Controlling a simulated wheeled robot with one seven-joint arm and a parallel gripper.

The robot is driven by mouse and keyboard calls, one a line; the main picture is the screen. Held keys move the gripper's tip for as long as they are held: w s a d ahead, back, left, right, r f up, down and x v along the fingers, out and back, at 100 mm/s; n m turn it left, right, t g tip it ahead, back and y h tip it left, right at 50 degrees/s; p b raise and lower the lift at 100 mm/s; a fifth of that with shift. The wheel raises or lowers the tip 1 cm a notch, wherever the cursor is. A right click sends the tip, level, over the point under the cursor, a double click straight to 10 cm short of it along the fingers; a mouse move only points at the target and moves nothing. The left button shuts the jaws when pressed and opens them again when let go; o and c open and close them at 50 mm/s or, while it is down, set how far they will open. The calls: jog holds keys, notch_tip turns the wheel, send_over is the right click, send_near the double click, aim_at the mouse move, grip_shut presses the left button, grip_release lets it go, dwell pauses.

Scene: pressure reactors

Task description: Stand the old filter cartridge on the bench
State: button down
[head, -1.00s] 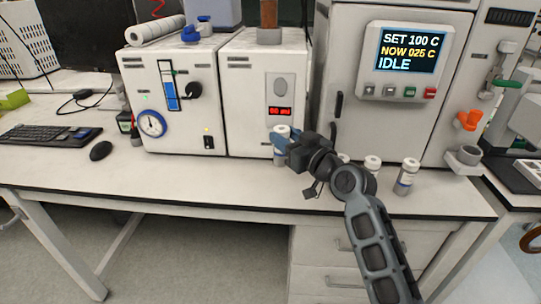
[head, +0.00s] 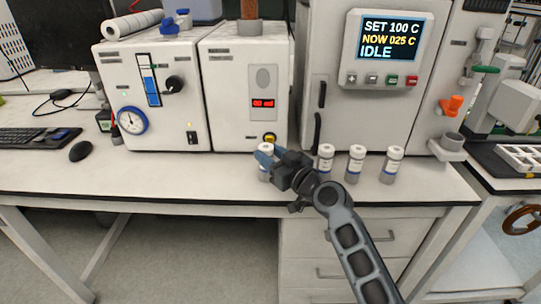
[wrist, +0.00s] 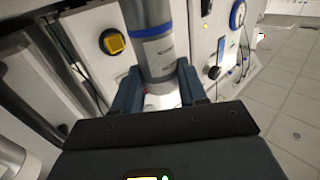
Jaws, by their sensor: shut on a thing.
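The old filter cartridge (head: 265,175) is a cylinder with a white top and a greyish lower part. My gripper (head: 266,157) is shut around it, in front of the white unit with the red display. In the wrist view the cartridge (wrist: 158,45) shows grey with a blue band and a white label, between the two blue fingers (wrist: 158,90). It looks close to upright over the bench (head: 190,180). I cannot tell whether its bottom touches the bench, as its lower end is partly hidden.
Three similar white-capped containers (head: 356,163) stand just right of my gripper, in front of the large cabinet (head: 375,110). A yellow-and-black knob (head: 270,138) is on the unit behind. The bench to the left is clear up to the mouse (head: 80,151).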

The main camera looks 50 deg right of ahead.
jog(key=c, duration=0.6)
grip_release()
jog(key=shift+r+p, duration=0.2)
jog(key=shift+p, duration=0.2)
jog(key=shift+b+v, duration=1.8)
jog(key=shift+v, duration=4.25)
